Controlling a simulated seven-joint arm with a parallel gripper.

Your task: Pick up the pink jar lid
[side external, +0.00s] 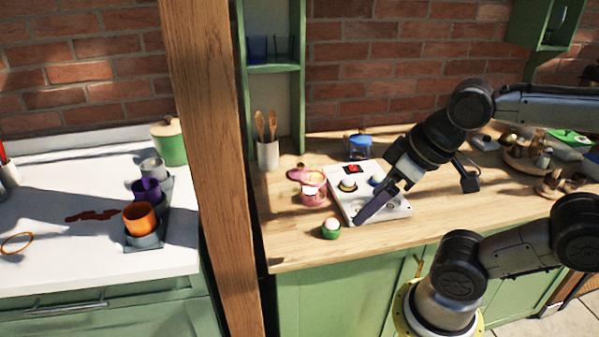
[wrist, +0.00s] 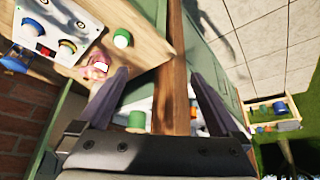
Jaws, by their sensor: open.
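A pink jar (side external: 313,197) stands on the wooden counter, left of a white knob panel. A flat pink patch (side external: 305,175) lies just behind it; I cannot tell whether this is the lid or a spill. In the wrist view a pink thing (wrist: 96,69) shows beside the left finger, partly hidden by it; its lid cannot be told apart. My gripper (side external: 370,207) is over the panel, right of the pink jar and apart from it. In the wrist view my gripper (wrist: 158,74) has its fingers wide apart with nothing held.
The white panel (side external: 398,211) with knobs and a red switch lies below my gripper. A small green jar (side external: 331,230) stands near the front edge, a blue-lidded jar (side external: 359,146) behind the panel. A wooden post (side external: 205,150) stands left of the counter. A utensil cup (side external: 268,155) stands behind.

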